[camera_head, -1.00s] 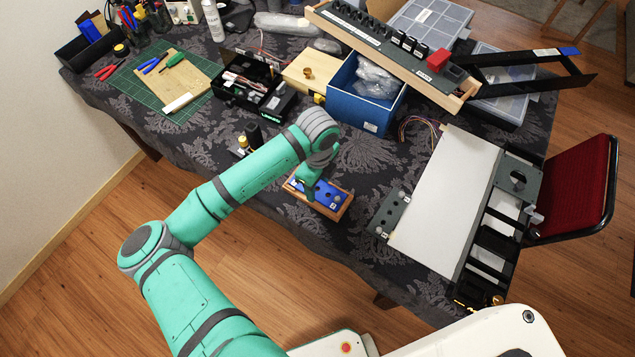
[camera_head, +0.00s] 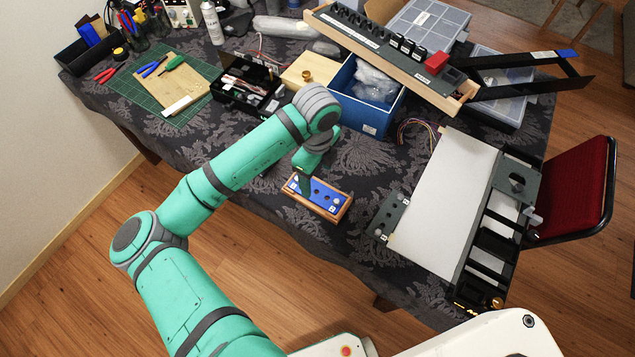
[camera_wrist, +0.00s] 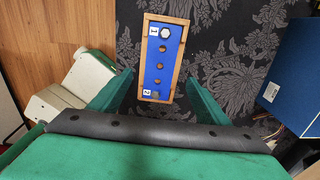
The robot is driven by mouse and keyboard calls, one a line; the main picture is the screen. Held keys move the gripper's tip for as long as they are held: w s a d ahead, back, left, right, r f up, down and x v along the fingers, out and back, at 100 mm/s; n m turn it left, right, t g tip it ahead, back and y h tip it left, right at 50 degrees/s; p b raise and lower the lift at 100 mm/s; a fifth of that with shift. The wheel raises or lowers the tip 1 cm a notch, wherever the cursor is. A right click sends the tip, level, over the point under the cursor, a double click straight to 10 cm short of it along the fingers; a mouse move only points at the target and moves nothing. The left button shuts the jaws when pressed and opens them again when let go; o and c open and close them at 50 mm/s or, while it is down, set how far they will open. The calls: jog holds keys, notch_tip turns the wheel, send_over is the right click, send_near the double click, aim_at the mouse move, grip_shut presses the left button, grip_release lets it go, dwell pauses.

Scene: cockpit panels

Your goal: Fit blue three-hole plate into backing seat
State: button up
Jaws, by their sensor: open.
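The blue three-hole plate (camera_head: 325,195) lies in a shallow wooden tray (camera_head: 330,216) near the table's front edge. In the wrist view the plate (camera_wrist: 162,62) shows a row of holes down its middle, a light round piece near its "1" label and a greyish piece near its "2" label. My gripper (camera_head: 304,186) is at the tray's left end in the head view. In the wrist view its green fingers (camera_wrist: 160,92) are wide apart, one on each side of the tray's lower end, holding nothing. A grey plate with holes (camera_head: 389,215), possibly the backing seat, sits left of the white panel.
The white panel (camera_head: 445,195) lies on the right of the table, with black fittings (camera_head: 495,240) along its right side. A blue box (camera_head: 366,105) and a long rack (camera_head: 395,55) stand behind.

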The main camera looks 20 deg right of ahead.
notch_tip(320, 180, up, 4)
jog(key=shift+f, duration=0.25)
jog(key=shift+w, duration=0.1)
dwell(0.4)
